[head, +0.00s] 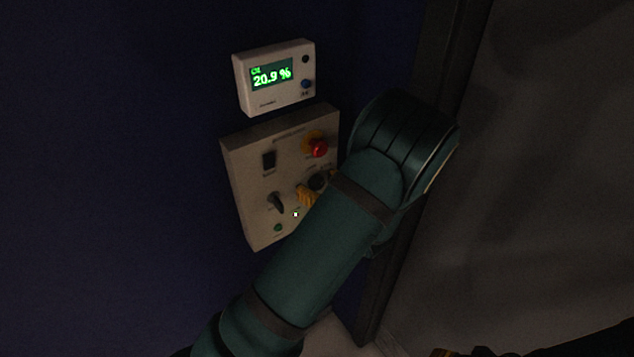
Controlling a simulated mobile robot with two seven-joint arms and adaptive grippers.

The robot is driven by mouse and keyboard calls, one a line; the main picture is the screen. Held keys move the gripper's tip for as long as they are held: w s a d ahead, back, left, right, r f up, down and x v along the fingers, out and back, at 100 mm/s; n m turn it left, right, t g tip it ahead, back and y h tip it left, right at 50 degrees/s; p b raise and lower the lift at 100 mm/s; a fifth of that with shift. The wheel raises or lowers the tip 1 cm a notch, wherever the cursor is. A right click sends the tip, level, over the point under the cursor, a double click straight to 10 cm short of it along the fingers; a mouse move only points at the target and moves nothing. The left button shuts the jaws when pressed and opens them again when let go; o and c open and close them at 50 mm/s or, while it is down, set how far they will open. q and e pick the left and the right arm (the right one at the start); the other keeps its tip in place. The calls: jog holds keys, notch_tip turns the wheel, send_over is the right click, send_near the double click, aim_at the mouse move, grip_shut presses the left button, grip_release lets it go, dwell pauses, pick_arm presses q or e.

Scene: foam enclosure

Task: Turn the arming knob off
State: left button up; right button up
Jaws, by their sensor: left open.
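A pale control panel (245,166) is mounted on the dark blue wall. A dark selector knob (277,202) with a pointed grip sits at its lower left, turned at a slant. The labels are too small to read, so I cannot tell which is the arming knob. My left gripper is open and close to the panel, mostly hidden behind my own arm. I cannot tell whether it touches anything.
A meter (272,75) reading 20.9 % hangs above. A dark frame edge (384,309) stands right.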

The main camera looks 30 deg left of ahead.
pick_arm(q)
jog(key=shift+a, duration=0.15)
grip_shut()
pick_arm(e)
jog(key=shift+f, duration=0.2)
pick_arm(q)
jog(key=shift+f+n+b, duration=0.1)
jog(key=shift+n+b, duration=0.7)
jog(key=shift+b, duration=0.15)
jog(key=n+b, duration=0.7)
jog(key=shift+w, duration=0.1)
jog(key=shift+n+b, duration=1.7)
pick_arm(e)
notch_tip(320, 180, down, 13)
jog(key=s, duration=0.2)
jog(key=shift+a+r+g, duration=0.2)
jog(key=shift+a+g, duration=0.1)
pick_arm(q)
jog(key=shift+r, duration=0.2)
